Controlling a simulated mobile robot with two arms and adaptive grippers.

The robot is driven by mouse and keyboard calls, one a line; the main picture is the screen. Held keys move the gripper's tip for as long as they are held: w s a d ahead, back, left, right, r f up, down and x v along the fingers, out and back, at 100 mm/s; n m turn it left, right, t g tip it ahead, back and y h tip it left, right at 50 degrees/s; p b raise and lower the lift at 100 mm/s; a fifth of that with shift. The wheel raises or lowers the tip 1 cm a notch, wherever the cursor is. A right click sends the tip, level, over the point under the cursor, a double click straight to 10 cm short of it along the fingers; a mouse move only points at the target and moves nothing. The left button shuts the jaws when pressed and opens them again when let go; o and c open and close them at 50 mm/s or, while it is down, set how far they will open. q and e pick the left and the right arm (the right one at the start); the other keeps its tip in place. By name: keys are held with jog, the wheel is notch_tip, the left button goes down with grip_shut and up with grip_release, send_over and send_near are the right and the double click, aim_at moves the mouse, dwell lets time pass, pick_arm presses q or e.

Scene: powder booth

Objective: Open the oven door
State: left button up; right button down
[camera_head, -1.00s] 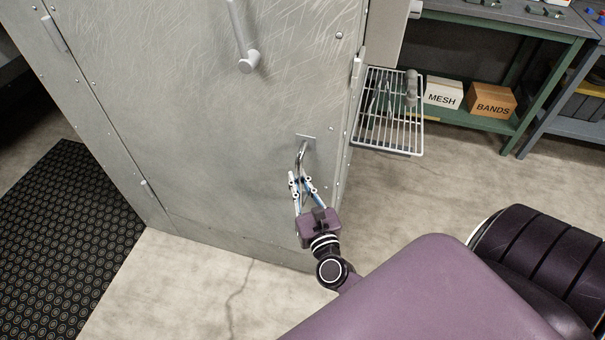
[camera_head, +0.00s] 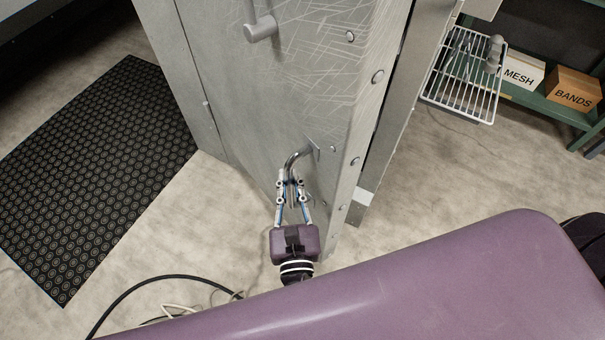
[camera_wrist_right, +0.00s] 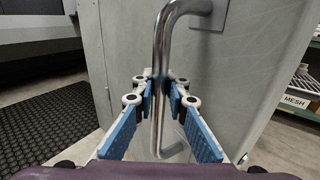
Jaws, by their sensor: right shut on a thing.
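The oven door (camera_head: 250,95) is a tall scratched grey metal panel with bolts along its right edge. It stands ajar, with a dark gap between that edge and the oven's frame (camera_head: 397,110). A bent chrome handle (camera_head: 297,157) sits low on the door. My right gripper (camera_head: 291,184) is shut on this handle. In the right wrist view, the blue-padded fingers (camera_wrist_right: 160,88) lie on both sides of the chrome handle (camera_wrist_right: 163,45). My left gripper is in neither view.
A grey bar (camera_head: 260,29) juts from the door higher up. A wire rack (camera_head: 465,85) hangs to the right. A shelf holds boxes marked MESH (camera_head: 523,71) and BANDS (camera_head: 573,88). A black mat (camera_head: 85,160) and cables (camera_head: 150,283) lie on the floor at left.

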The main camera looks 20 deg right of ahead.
jog(key=shift+d+f, duration=0.25)
jog(key=shift+d, duration=0.25)
jog(key=c, duration=2.2)
grip_release()
jog(key=shift+o, duration=1.3)
jog(key=shift+r, duration=0.15)
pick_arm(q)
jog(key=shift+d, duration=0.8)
pick_arm(e)
jog(key=v, duration=1.2)
